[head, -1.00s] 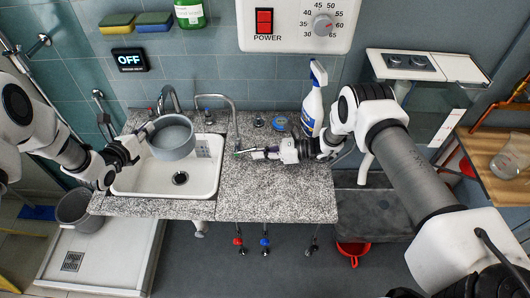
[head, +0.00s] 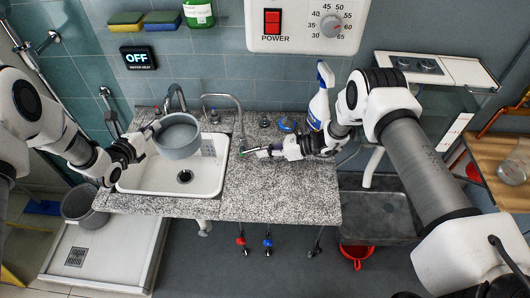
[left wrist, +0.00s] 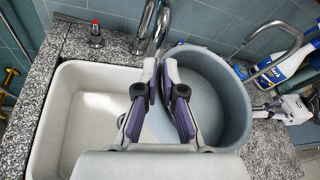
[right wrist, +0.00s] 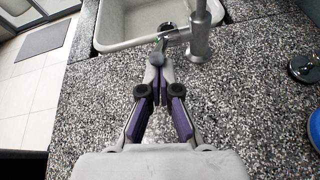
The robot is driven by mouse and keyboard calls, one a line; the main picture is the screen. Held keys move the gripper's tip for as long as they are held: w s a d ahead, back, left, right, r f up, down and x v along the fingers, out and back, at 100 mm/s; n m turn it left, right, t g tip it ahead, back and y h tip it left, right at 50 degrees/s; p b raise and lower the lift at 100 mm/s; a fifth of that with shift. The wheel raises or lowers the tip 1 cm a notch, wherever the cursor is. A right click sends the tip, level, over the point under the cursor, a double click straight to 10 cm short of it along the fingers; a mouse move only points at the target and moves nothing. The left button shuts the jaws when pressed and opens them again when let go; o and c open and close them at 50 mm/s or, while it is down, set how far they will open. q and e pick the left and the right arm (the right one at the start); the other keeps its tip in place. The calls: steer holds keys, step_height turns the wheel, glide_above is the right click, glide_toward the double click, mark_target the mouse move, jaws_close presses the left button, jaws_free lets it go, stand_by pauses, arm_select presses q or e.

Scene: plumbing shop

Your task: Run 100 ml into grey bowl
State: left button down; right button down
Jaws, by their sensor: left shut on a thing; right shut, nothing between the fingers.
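The grey bowl (head: 168,142) is held upright over the left part of the white sink (head: 130,181). My left gripper (head: 147,132) is shut on its rim; in the left wrist view the fingers (left wrist: 160,75) pinch the near wall of the bowl (left wrist: 215,85). The bowl's visible inside looks empty. A thin arched tap (head: 239,118) stands at the sink's right edge, its spout end near the bowl's back right. My right gripper (head: 246,152) is shut and empty beside this tap's base; in the right wrist view its tips (right wrist: 157,65) are close to the tap (right wrist: 201,35). Contact is unclear.
A second tap (head: 176,95) stands behind the sink. A spray bottle (head: 319,102) and a blue round item (head: 287,126) stand at the counter's back right. The wall display (head: 138,58) reads OFF. The granite counter's front (head: 270,200) is clear.

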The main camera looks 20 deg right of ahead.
mark_target(257, 149)
steer(key=r+h, duration=0.1)
steer(key=a+r+g+h, duration=0.1)
steer(key=shift+w+h, duration=0.15)
steer(key=shift+h, duration=0.15)
steer(key=r+h, duration=0.1)
steer(key=a+r+g+h, duration=0.1)
steer(key=h, duration=0.1)
steer(key=shift+w+a, duration=0.2)
arm_select(q)
steer(key=shift+d+r, duration=0.1)
steer(key=shift+d, duration=0.1)
arm_select(e)
steer(key=shift+w+a+r, duration=0.2)
steer(key=shift+a+r, duration=0.15)
steer(key=shift+a, duration=0.2)
steer(key=shift+w+a+r, duration=0.2)
steer(key=shift+a+r, duration=0.15)
steer(key=shift+a, duration=0.15)
arm_select(q)
steer(key=shift+d, duration=0.1)
arm_select(e)
steer(key=shift+w+r, duration=0.1)
steer(key=shift+r, duration=0.15)
